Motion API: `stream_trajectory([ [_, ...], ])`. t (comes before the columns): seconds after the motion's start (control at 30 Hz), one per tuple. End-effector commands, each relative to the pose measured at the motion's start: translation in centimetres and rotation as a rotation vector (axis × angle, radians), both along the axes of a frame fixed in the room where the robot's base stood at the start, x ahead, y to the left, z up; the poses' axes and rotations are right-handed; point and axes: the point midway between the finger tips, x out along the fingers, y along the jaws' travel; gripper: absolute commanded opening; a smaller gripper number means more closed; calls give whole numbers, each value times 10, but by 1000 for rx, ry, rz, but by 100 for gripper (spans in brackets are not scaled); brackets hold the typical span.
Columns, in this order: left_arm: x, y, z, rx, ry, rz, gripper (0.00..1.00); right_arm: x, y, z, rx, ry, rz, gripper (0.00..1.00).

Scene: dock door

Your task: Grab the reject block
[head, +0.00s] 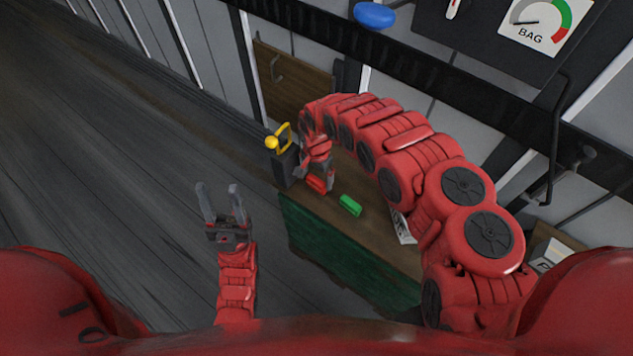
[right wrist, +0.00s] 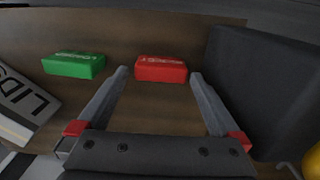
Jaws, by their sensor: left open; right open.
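A red block with pale lettering, too small to read surely, lies on the brown bench top; it shows in the right wrist view (right wrist: 161,69) and partly in the head view (head: 316,185). My right gripper (right wrist: 159,76) is open over the bench, its two fingers pointing at the block, one tip near each end. No grip on the block shows. In the head view the right gripper (head: 318,181) partly hides the block. My left gripper (head: 221,192) is open and empty, out in front of the bench over the floor.
A green block (right wrist: 73,65) lies left of the red one. A dark box (right wrist: 265,85) stands close at the right. A white box lettered LIDS (right wrist: 25,103) is at the left. A yellow handle with a ball (head: 280,137) is by the dark box. The bench (head: 325,213) has a green front.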

Motion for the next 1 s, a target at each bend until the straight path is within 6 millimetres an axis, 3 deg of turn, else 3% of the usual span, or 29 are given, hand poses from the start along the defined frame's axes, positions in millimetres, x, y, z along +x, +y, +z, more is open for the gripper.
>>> stream_trajectory([
  [0.3, 0, 0, 7, 0, 0, 0, 50, 2, 3, -27, 4, -2, 1, 100],
  [0.7, 0, 0, 8, 0, 0, 0, 50, 2, 0, -33, 0, -4, 0, 100],
  [1.0, 0, 0, 7, 0, 0, 0, 50, 2, 0, -33, 0, -3, 0, 46],
])
